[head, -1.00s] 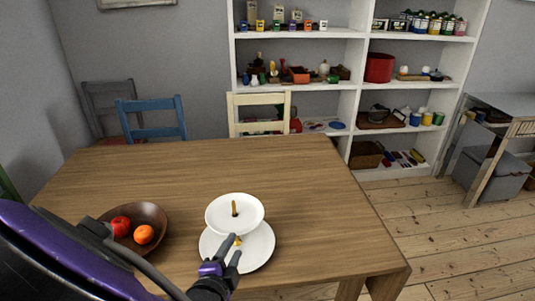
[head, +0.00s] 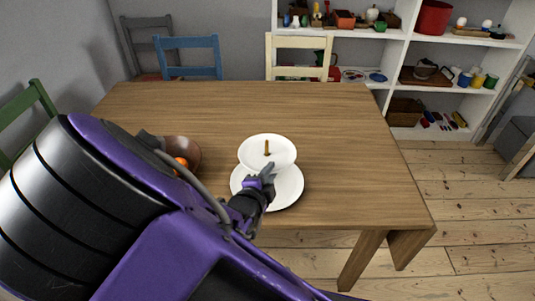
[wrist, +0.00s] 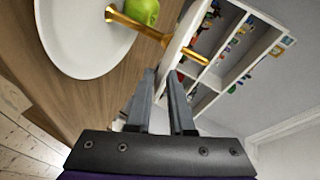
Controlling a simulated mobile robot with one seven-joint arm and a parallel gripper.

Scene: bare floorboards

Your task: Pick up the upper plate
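A two-tier white stand is on the wooden table. Its upper plate (head: 258,145) sits above the wider lower plate (head: 289,193), with a gold-brown handle on top. In the wrist view the upper plate (wrist: 184,38) is nearly edge-on. The lower plate (wrist: 75,40) fills the upper left, with a gold stem (wrist: 135,24) and a green apple (wrist: 143,11) near it. My gripper (wrist: 161,75) is open, its two fingers apart, with the fingertips at the upper plate's near rim. In the head view my gripper (head: 268,173) overlaps that rim; contact is unclear.
A brown bowl (head: 190,150) with fruit is left of the stand, partly hidden by my arm. Chairs stand around the table (head: 340,125), including a blue one (head: 190,57) and a cream one (head: 298,50). A white shelf (head: 395,60) is behind. The table's right side is clear.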

